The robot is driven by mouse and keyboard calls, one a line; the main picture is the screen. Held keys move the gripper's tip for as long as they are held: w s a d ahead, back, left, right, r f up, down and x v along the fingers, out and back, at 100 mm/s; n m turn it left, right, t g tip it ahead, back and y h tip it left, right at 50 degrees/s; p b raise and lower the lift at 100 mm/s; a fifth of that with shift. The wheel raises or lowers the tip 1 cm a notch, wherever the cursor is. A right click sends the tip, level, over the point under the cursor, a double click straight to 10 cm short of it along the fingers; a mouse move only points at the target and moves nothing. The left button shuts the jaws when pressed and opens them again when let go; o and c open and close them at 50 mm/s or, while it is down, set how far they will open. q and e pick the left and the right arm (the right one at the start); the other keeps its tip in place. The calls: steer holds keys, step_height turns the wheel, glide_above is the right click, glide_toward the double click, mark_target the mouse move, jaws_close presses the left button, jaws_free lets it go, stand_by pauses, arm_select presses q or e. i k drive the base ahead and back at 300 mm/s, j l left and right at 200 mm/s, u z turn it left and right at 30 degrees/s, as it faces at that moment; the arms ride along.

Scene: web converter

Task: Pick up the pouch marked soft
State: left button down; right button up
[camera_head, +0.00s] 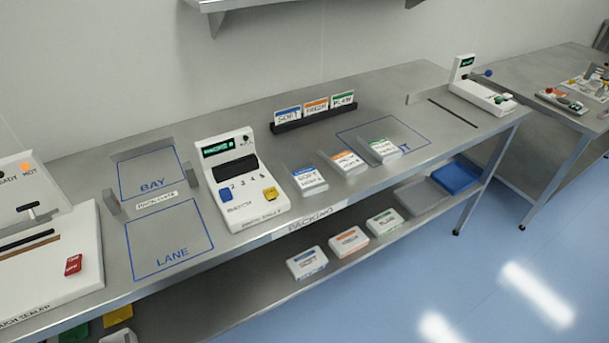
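Several items carry a blue band and seem to read "SOFT". One is a white, flat, box-like pack (307,262) on the lower shelf, at the left of a row of three. Another is a small white labelled piece (309,179) near the front edge of the bench top, in or against a grey holder. A third is an upright card (288,115) in a black rack at the back. I cannot tell for certain which is a pouch. Neither of my grippers is in view.
An orange-banded pack (349,241) and a green-banded pack (384,221) lie beside the soft one on the shelf. The blue-outlined lane (170,240) is empty. Blue floor (450,270) is clear in front.

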mark_target(303, 174)
steer(key=l+u, duration=0.5)
steer(key=k+l+u, duration=0.2)
steer(key=u, duration=0.25)
steer(key=k+l+u, duration=0.2)
steer(key=l+u, duration=0.3)
